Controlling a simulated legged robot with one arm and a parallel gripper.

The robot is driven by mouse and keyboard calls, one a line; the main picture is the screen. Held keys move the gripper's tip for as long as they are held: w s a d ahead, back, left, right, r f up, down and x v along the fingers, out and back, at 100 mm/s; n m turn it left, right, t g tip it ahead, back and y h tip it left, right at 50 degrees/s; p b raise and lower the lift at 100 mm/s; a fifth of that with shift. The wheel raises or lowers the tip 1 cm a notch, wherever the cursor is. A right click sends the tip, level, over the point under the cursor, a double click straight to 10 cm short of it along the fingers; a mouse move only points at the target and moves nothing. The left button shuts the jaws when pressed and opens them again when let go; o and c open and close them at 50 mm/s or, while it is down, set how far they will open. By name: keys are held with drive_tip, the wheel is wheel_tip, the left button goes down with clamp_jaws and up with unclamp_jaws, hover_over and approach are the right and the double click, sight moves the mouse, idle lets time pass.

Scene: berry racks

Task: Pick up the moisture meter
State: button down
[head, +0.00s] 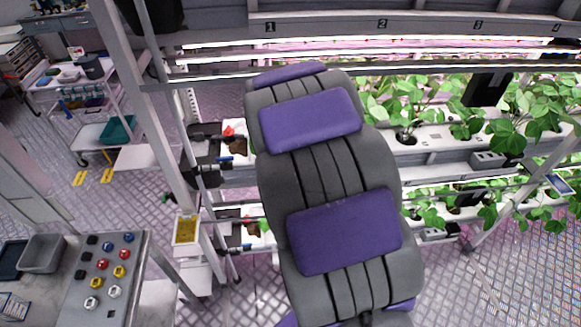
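I cannot make out a moisture meter for certain in the head view. A small device with a blue face (560,184) is at the rack's right post; it is too small to identify. A flat black panel (487,89) stands among the plants at the upper right; I cannot tell what it is. My gripper's fingers do not show. A large grey and purple body, which seems to be my own, fills the middle and hides part of the rack behind it.
The plant rack (435,137) with leafy plants spans the right. A button panel (107,275) and a grey bin (43,253) are at the lower left. Patterned floor is clear at lower right.

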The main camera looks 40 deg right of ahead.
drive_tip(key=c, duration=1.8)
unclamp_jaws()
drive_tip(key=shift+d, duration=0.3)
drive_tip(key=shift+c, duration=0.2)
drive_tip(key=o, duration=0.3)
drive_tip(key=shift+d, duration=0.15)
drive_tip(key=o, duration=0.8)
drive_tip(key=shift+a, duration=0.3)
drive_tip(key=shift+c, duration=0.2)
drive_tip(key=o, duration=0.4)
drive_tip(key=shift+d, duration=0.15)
